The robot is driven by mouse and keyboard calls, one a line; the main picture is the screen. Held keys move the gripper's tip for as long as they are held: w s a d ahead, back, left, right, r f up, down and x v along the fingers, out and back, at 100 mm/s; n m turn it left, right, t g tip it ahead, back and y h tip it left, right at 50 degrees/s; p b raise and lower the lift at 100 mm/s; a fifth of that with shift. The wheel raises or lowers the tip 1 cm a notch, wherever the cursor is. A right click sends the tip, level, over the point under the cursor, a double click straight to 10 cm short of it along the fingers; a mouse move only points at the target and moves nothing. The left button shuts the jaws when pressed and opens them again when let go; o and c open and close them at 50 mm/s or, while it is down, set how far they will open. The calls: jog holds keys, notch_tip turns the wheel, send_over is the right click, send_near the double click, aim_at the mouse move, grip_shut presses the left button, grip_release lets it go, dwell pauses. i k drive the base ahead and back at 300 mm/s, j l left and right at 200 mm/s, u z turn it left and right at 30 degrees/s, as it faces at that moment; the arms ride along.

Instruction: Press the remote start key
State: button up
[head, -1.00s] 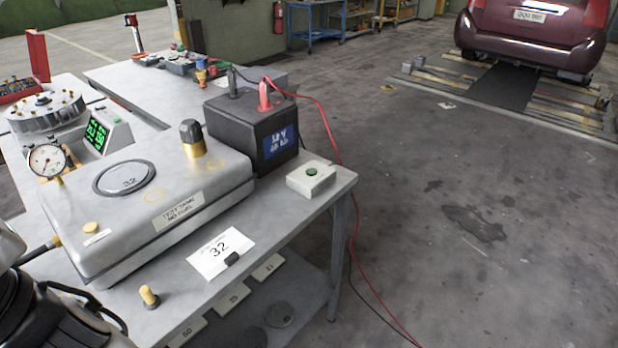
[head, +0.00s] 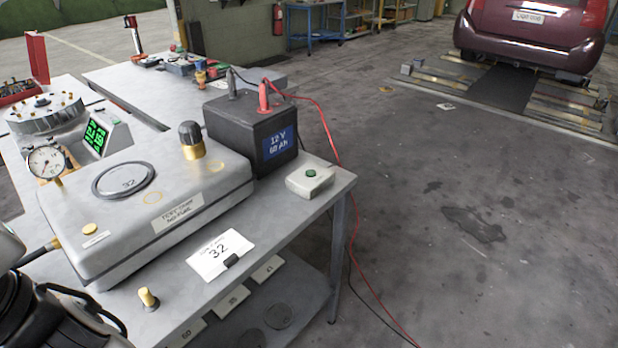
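Part of my own arm shows at the lower left edge, well to the left of the box. My gripper's fingers are not in view.
A metal test tank (head: 112,235) with a black-topped brass fitting fills the bench's middle. Red cable (head: 325,125) runs to the floor. Open floor lies right, with a maroon car (head: 530,30) behind.

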aim_at(310, 173)
jog(key=i+l+z, duration=0.6)
jog(key=i+l, duration=0.15)
